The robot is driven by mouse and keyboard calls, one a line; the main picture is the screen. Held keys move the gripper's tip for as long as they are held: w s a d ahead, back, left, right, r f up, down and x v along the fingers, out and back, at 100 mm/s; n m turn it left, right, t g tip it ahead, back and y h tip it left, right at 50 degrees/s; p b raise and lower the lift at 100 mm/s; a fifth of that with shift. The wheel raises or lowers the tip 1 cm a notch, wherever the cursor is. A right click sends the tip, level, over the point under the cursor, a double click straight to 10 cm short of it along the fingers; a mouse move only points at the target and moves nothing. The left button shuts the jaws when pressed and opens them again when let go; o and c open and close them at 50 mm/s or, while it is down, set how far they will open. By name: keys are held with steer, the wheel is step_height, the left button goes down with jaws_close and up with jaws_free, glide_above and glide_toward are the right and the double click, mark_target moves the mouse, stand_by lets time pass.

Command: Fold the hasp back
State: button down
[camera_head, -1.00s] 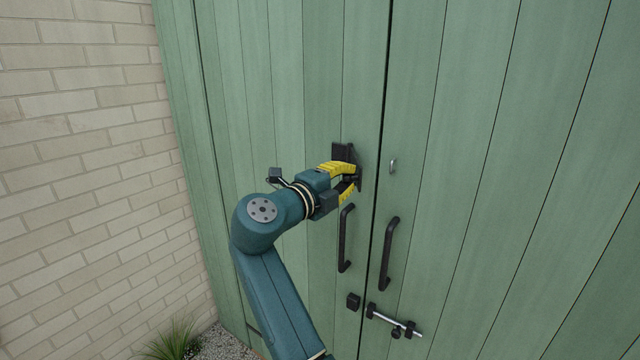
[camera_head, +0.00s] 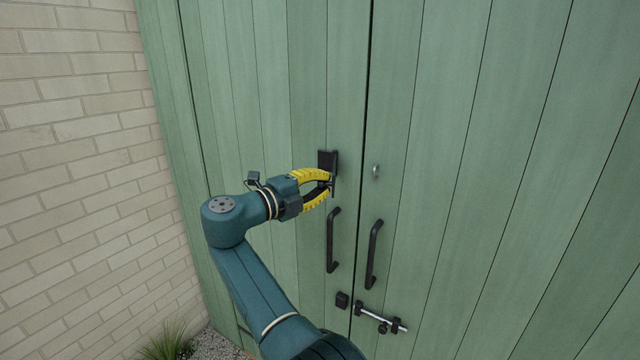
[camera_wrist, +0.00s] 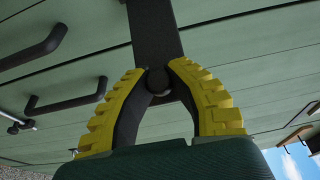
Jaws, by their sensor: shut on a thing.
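The dark hasp (camera_head: 328,160) is on the left green door leaf (camera_head: 300,80), near the gap between the leaves. In the wrist view its dark strap (camera_wrist: 153,30) runs from the top edge down to between my fingertips. My gripper (camera_head: 331,184) has yellow ribbed fingers with their tips closed on a dark rounded part of the hasp; this also shows in the wrist view (camera_wrist: 158,78). The strap stands away from the metal staple (camera_head: 376,171) on the right leaf. The strap's exact angle is hard to tell in the head view.
Two dark pull handles, left (camera_head: 332,240) and right (camera_head: 374,254), sit below the hasp. Lower down are a sliding bolt (camera_head: 380,317) and a small dark catch (camera_head: 342,300). A brick wall (camera_head: 80,180) stands at the left, with a grass tuft (camera_head: 168,345) at its foot.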

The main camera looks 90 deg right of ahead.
steer(key=c, duration=0.9)
jaws_free()
steer(key=v, duration=1.2)
